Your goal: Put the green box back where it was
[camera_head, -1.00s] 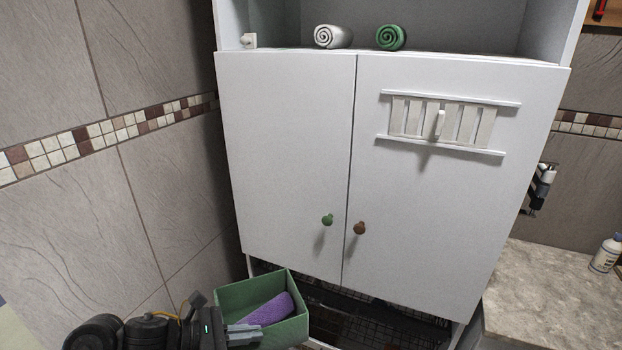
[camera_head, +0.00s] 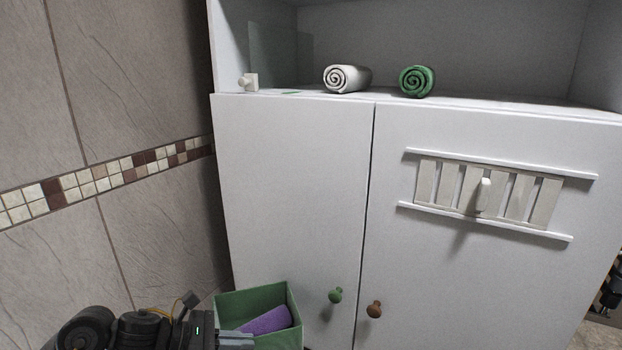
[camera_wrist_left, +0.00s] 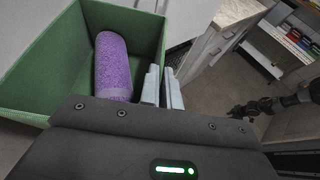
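The green box (camera_head: 251,302) is open at the top and stands in front of the cabinet's lower left door, with a purple rolled towel (camera_head: 267,320) inside; box (camera_wrist_left: 60,54) and towel (camera_wrist_left: 112,66) also show in the left wrist view. My left gripper (camera_head: 237,341) is shut on the box's near wall, its two fingers (camera_wrist_left: 163,88) close together with the thin wall between them. The box appears held off the floor; its underside is hidden. A dark jointed shape in the left wrist view seems to be my right gripper (camera_wrist_left: 243,110), too small to read.
Below are closed doors with a green knob (camera_head: 335,295) and a brown knob (camera_head: 374,309).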

